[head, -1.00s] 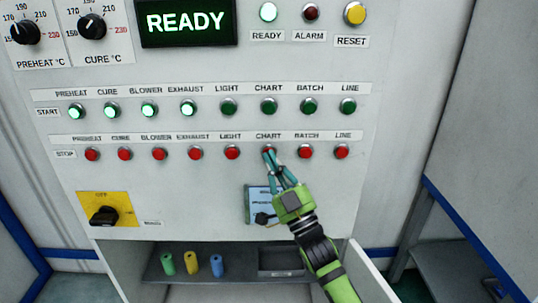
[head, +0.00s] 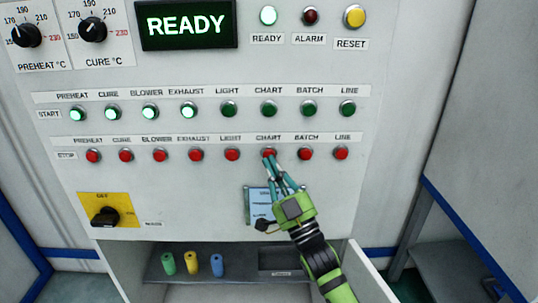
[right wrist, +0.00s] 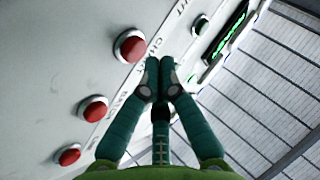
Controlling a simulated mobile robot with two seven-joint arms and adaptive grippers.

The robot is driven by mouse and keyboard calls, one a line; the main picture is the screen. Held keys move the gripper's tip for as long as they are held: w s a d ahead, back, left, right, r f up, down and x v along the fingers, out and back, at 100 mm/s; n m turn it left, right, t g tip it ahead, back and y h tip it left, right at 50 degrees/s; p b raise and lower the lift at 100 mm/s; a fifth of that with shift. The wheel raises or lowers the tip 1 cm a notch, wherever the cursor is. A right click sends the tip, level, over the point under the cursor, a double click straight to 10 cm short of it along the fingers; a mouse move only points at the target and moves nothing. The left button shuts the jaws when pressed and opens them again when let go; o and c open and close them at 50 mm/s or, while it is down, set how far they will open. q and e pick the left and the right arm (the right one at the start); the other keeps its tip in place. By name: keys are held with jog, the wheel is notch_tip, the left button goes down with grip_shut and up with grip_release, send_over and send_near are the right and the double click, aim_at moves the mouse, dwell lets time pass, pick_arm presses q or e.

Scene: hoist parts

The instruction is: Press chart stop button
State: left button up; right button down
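The red chart stop button (head: 269,153) is in the lower button row of the panel, under the CHART label. It also shows in the right wrist view (right wrist: 130,46), up and left of my fingertips. My right gripper (head: 268,160) is at the button's lower edge in the head view. In the right wrist view my right gripper (right wrist: 160,68) has its two teal fingertips together, with nothing visible between them. Whether the tips touch the button I cannot tell. The green chart start button (head: 269,108) above looks unlit. My left gripper is not in view.
The batch stop button (head: 305,153) and light stop button (head: 232,154) flank the chart one closely. A small blue-white plate (head: 257,203) is partly behind my right gripper. Below, a shelf (head: 238,277) holds green, yellow and blue cylinders. The display (head: 187,25) reads READY.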

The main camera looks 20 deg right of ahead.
jog(key=s+p, duration=0.1)
jog(key=s, duration=0.1)
jog(key=s+a+p, duration=0.1)
jog(key=s, duration=0.1)
jog(key=shift+s+a, duration=0.2)
jog(key=shift+s, duration=0.2)
jog(key=shift+f, duration=0.15)
dwell(0.6)
